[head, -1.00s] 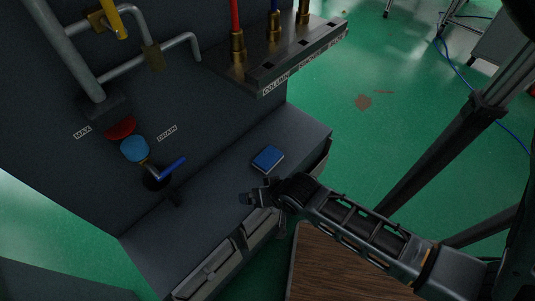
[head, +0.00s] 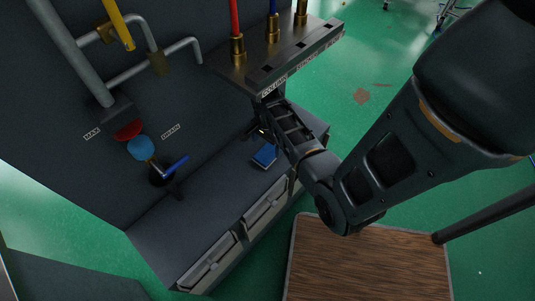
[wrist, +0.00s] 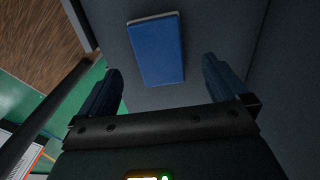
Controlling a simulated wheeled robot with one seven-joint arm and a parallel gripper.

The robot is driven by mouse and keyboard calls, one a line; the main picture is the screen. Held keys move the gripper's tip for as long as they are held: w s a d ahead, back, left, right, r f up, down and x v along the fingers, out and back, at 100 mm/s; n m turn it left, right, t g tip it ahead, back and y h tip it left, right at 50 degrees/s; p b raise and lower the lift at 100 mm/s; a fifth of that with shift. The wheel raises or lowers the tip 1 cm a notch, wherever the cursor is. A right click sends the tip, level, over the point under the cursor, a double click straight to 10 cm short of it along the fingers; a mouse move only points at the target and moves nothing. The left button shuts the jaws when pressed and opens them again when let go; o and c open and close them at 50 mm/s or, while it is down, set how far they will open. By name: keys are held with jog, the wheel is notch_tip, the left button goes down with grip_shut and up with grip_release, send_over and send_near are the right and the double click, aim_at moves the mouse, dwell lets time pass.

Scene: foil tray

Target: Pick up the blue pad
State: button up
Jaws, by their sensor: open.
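The blue pad (head: 265,155) lies flat on the dark grey ledge (head: 190,210) near its right end. In the wrist view the blue pad (wrist: 157,50) lies ahead of and between the two fingers, with a thin pale edge at its far end. My gripper (wrist: 165,88) is open and empty, one finger on each side of the pad's near end. I cannot tell its exact height above the pad. In the head view my gripper (head: 257,135) is close to the pad, mostly hidden behind my arm and under the overhanging metal manifold.
The metal manifold (head: 290,65) with coloured pipes overhangs close above my arm. A blue-handled valve (head: 172,168) stands on the left of the ledge. Drawers (head: 265,202) front the ledge. A wooden-topped table (head: 365,265) stands at the front.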

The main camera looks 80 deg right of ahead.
aim_at(268, 152)
notch_tip(268, 152, down, 5)
jog(key=shift+s+r, duration=0.1)
dwell(0.3)
jog(key=c, duration=1.1)
jog(key=shift+r, duration=0.1)
jog(key=shift+s+r, duration=0.15)
jog(key=shift+r, duration=0.05)
jog(key=r, duration=0.6)
jog(key=shift+s+a+r, duration=0.15)
jog(key=shift+s+a, duration=0.2)
jog(key=s+a, duration=0.5)
jog(key=s, duration=0.3)
jog(key=s+a+b, duration=0.1)
jog(key=s+a, duration=0.3)
jog(key=s, duration=0.4)
jog(key=shift+a, duration=0.35)
